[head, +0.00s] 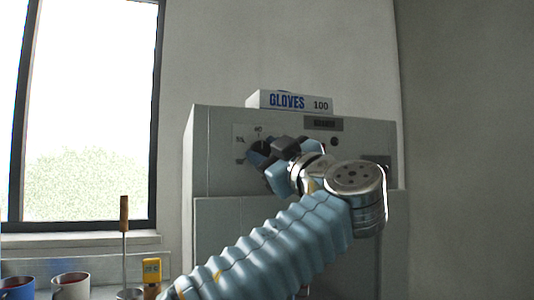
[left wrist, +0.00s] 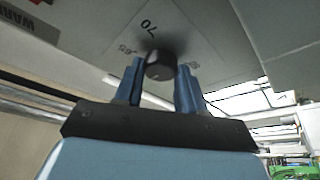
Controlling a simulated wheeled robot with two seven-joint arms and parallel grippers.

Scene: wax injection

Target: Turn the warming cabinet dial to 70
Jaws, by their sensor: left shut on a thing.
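The dial is a dark round knob (left wrist: 160,66) on a pale scale plate on the warming cabinet (head: 215,180). In the left wrist view it sits between the two blue fingers of my left gripper (left wrist: 161,84), which is shut on it. The number 70 is printed on the plate just beyond the knob, with smaller, blurred numbers to either side. Where the knob points is unclear. In the head view my left gripper (head: 262,160) is against the upper left of the cabinet front and partly hides the dial (head: 259,146). My right gripper is not in view.
A gloves box (head: 290,101) lies on top of the cabinet. At lower left are a white mug (head: 71,287), a blue mug (head: 17,289), a yellow device (head: 151,270) and a wooden-handled tool (head: 124,214), below a window (head: 90,110). The right wall is close to the cabinet.

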